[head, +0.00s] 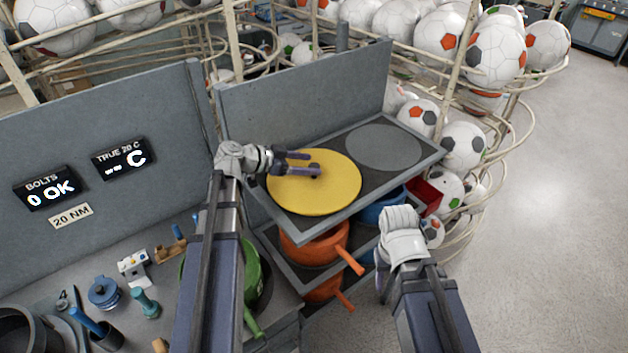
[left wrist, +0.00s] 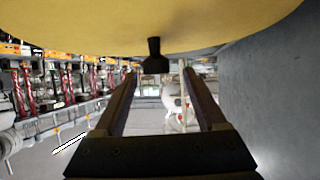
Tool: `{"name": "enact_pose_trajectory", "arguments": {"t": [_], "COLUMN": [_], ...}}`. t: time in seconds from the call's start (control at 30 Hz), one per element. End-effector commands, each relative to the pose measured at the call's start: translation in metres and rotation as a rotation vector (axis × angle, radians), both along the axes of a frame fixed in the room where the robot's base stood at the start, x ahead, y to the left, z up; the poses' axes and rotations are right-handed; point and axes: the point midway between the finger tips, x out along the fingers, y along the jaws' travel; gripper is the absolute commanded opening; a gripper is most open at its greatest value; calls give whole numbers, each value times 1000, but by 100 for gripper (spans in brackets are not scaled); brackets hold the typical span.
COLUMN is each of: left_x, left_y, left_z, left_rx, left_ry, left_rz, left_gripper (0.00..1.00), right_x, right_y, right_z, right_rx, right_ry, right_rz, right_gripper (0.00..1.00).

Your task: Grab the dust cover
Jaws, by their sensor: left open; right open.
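The dust cover is a round yellow disc (head: 325,195) with a small black knob near its middle. It lies on the left half of the shelf unit's top. My left gripper (head: 311,163) is open above the disc, its fingers pointing right at the knob. In the left wrist view the yellow disc (left wrist: 90,22) fills the top, and the black knob (left wrist: 154,56) shows in line with the gap between the open fingers (left wrist: 160,85). I cannot tell whether a finger touches it. My right gripper (head: 382,283) hangs low at the shelf's right, its fingers mostly hidden.
A grey disc (head: 383,147) lies on the right of the same top. Orange pans (head: 315,252) and a blue pot (head: 385,212) stand on shelves below. A grey back panel (head: 305,95) rises behind. Ball racks stand beyond; a tool bench (head: 150,300) is at left. Floor at right is clear.

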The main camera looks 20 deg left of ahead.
Motion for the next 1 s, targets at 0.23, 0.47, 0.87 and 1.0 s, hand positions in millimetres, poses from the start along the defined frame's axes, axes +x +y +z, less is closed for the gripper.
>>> {"name": "enact_pose_trajectory", "arguments": {"t": [0.23, 0.47, 0.87, 1.0], "left_x": [5, 18, 29, 29], "left_y": [-6, -28, -40, -40], "left_z": [-6, -24, -28, -28], "left_rx": [0, 0, 0, 0], "left_ry": [0, 0, 0, 0], "left_rz": [0, -3, 1, 1], "left_gripper": [74, 74, 70, 55], "right_x": [0, 0, 0, 0], "right_y": [0, 0, 0, 0], "right_z": [-6, -24, -28, -28], "right_rx": [0, 0, 0, 0], "right_ry": [0, -1, -1, -1], "right_rz": [-1, -2, -1, -1], "right_gripper": [50, 50, 50, 50]}}
